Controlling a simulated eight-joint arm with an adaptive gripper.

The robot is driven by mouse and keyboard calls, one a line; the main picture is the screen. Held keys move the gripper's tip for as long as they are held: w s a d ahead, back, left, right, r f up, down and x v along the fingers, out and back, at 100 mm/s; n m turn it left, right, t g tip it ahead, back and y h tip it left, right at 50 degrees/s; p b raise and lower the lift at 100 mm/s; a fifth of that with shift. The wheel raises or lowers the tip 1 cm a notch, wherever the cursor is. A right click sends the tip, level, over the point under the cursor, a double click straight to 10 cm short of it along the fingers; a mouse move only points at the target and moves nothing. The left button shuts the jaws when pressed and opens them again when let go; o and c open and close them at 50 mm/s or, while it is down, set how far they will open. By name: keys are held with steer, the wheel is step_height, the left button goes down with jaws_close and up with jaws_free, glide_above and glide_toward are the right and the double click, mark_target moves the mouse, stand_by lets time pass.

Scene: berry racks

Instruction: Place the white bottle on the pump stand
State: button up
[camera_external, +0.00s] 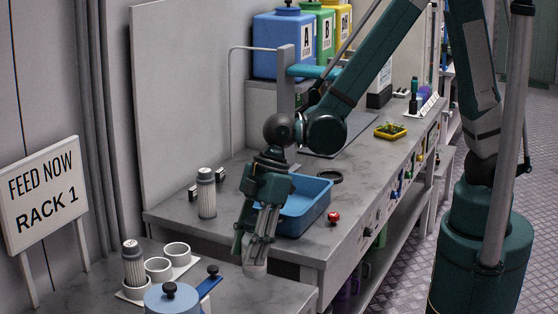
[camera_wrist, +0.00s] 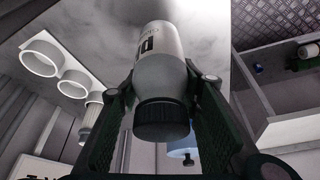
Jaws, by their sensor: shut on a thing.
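My gripper (camera_external: 256,244) points down over the front bench and is shut on the white bottle (camera_external: 255,268). In the wrist view the bottle (camera_wrist: 160,50) has dark lettering and a black cap towards the camera, with a finger on each side. In the outside view the fingers hide most of it. A white holder with round cups (camera_external: 158,268) stands to the left of the gripper, apart from the bottle. Its cups also show at the left of the wrist view (camera_wrist: 40,57). I cannot tell for sure that this holder is the pump stand.
A ribbed cartridge (camera_external: 134,264) stands in the front cup; another (camera_external: 206,194) stands on the rear bench. A blue cylinder with a black knob (camera_external: 170,300) is at the front. A blue tray (camera_external: 318,212) and a red knob (camera_external: 333,216) lie behind the gripper.

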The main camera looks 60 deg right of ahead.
mark_target(247, 275)
steer(key=shift+f, duration=1.2)
steer(key=shift+f+b, duration=0.5)
steer(key=shift+f, duration=1.55)
steer(key=shift+f, duration=0.15)
steer(key=o, duration=1)
steer(key=shift+o, duration=0.2)
steer(key=shift+p+v, duration=0.95)
steer(key=shift+v, duration=5.2)
